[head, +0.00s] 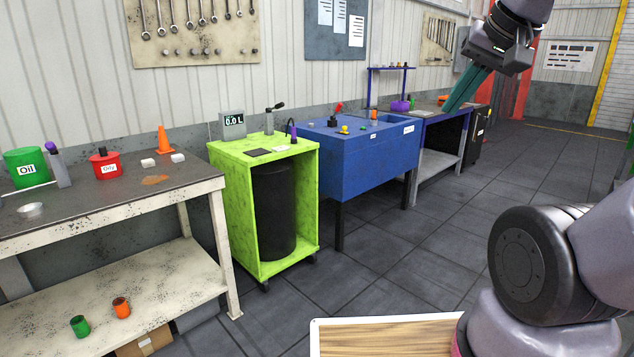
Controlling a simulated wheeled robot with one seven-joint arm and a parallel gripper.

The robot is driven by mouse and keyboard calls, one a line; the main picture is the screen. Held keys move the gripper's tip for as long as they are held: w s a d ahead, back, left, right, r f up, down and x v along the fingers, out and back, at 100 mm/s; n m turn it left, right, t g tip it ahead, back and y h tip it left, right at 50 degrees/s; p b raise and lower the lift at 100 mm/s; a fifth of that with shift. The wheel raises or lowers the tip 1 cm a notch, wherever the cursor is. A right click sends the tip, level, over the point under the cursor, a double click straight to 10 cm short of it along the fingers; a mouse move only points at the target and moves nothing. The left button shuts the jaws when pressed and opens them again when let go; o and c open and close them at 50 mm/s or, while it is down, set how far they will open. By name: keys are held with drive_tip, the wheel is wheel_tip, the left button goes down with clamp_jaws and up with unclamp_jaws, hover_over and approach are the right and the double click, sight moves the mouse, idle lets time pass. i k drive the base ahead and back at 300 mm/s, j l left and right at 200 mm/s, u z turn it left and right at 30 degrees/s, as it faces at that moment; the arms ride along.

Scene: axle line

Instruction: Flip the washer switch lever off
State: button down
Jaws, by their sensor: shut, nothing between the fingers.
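The blue washer (365,165) is a deep tub on dark legs in the middle of the head view. A small red lever (339,107) stands tilted on its top near the back edge, beside a black knob (332,121). I cannot read a marking that names it as the switch. My gripper (450,106) hangs at the upper right with long teal fingers pointing down and left. The fingers are together and empty. In the picture they lie to the right of the washer, in front of the far bench, apart from the lever.
A green cart (214,157) with a black drum stands left of the washer. A worn bench (110,202) with an oil can (26,167) is at the far left. A bench (453,132) with a purple item stands beyond the washer. The tiled floor in front is clear.

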sight(339, 105)
drive_tip(key=i, duration=3.9)
drive_tip(key=z, duration=0.1)
